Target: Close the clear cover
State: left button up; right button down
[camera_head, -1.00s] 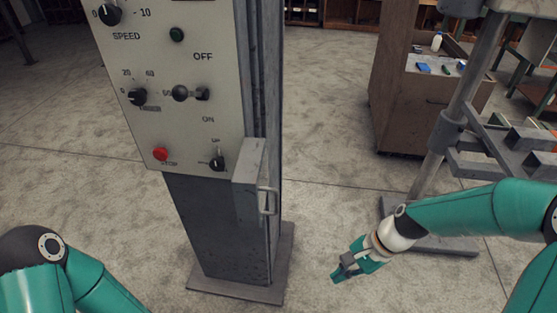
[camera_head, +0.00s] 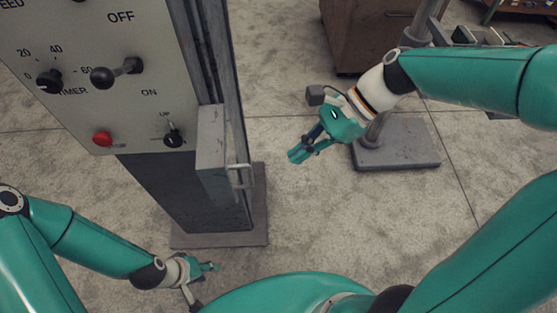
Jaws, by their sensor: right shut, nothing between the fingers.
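The control panel (camera_head: 75,110) stands upright at the left on a dark pillar. A grey box-like piece (camera_head: 211,150) with a metal handle (camera_head: 241,175) juts from the pillar's right side; I cannot tell whether it belongs to the clear cover. No clearly transparent cover can be made out. My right gripper (camera_head: 298,152) is shut and empty, in the air to the right of the handle and apart from it. My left gripper (camera_head: 212,267) is low, in front of the pillar's base; its fingers are too small to read.
The panel carries knobs, a lever switch (camera_head: 117,72) and a red button (camera_head: 102,139). The pillar's base plate (camera_head: 254,212) rests on the concrete floor. A metal stand's foot (camera_head: 400,147) and a brown cabinet (camera_head: 360,35) are to the right. Floor between pillar and stand is clear.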

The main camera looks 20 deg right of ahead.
aim_at(229, 156)
jog(key=a+f+p, duration=0.1)
jog(key=a+f, duration=0.1)
jog(key=a, duration=0.4)
jog(key=shift+a+f, duration=0.4)
